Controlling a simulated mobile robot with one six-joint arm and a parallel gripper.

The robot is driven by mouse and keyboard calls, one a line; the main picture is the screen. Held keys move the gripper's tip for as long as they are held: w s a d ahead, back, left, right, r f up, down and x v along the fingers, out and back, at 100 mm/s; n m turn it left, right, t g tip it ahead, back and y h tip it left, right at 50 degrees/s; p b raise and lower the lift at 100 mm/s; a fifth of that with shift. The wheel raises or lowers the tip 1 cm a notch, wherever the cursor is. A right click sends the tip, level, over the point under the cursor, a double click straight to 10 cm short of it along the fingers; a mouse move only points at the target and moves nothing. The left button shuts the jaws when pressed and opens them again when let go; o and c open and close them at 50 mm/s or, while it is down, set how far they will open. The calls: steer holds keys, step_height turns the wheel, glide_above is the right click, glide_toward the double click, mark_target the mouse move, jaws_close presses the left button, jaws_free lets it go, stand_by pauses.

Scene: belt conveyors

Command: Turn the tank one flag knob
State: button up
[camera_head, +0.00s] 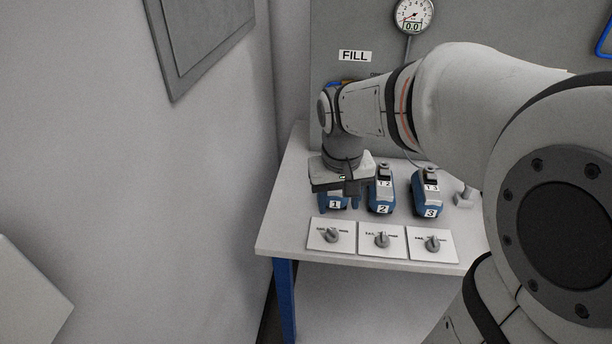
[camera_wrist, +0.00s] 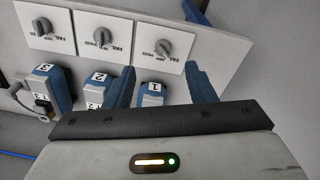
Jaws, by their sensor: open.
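The tank one flag knob, a grey knob (camera_head: 332,236) on a white plate marked FAIL and PASS, is the leftmost of three in the head view, in front of the blue block labelled 1 (camera_head: 334,204). In the wrist view the same knob (camera_wrist: 163,47) is the rightmost, beyond my fingertips and apart from them. My gripper (camera_wrist: 160,78) is open and empty, its two blue fingers spread on either side of block 1. In the head view my gripper (camera_head: 340,198) hangs over block 1, hiding part of it, behind the knob.
Blue blocks 2 (camera_head: 382,192) and 3 (camera_head: 426,194) stand right of block 1, with their knobs (camera_head: 382,240) and (camera_head: 432,244) in front. The table edge (camera_head: 350,258) lies just before the plates. A grey panel with a FILL sign (camera_head: 355,56) and gauge (camera_head: 413,15) stands behind.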

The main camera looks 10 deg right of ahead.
steer(key=b, duration=0.2)
glide_above(332, 231)
steer(key=shift+g, duration=0.4)
steer(key=f, duration=0.5)
steer(key=shift+a+f, duration=0.25)
steer(key=shift+a, duration=0.05)
steer(key=f, duration=0.7)
steer(key=shift+d+f, duration=0.25)
steer(key=shift+f, duration=0.05)
